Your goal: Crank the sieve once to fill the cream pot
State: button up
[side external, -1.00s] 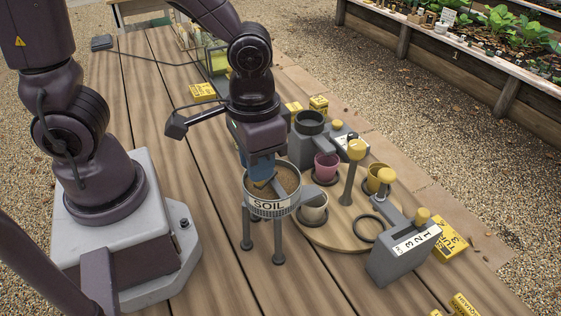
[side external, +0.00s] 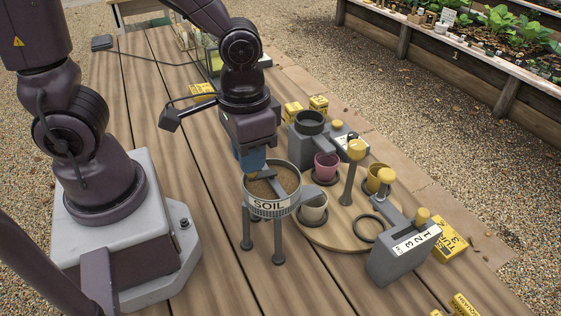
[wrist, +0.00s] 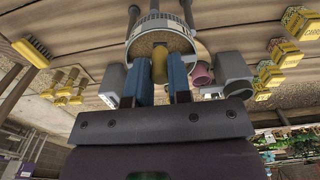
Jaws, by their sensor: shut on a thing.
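The soil sieve (side external: 272,207), a grey drum labelled SOIL on legs, stands at the table's middle with brown soil inside. My gripper (side external: 251,160) is at its rim on the upper-left side. In the wrist view my gripper (wrist: 161,78) has its blue fingers shut on the yellow crank knob (wrist: 159,63). The knob is mostly hidden by the fingers in the side view. The grey crank arm (side external: 277,188) reaches across the soil. The cream pot (side external: 314,211) stands upright on a dark saucer beside the sieve, below its grey chute; its contents are unclear.
A round wooden turntable (side external: 341,236) carries the pots, including a pink pot (side external: 326,166) and a yellow pot (side external: 374,178). A yellow-topped post (side external: 355,152) rises from it. A grey counter box (side external: 404,252) stands at the front right. A grey hopper (side external: 309,124) stands behind.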

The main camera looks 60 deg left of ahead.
jog(key=shift+w+a, duration=0.25)
jog(key=shift+a, duration=0.4)
jog(key=shift+w+a, duration=0.1)
jog(key=shift+w, duration=0.05)
jog(key=shift+w+a, duration=0.35)
jog(key=shift+a, duration=0.05)
dwell(0.3)
jog(key=shift+w, duration=0.1)
jog(key=shift+w+a, duration=0.25)
jog(key=shift+w, duration=0.3)
jog(key=shift+w, duration=0.1)
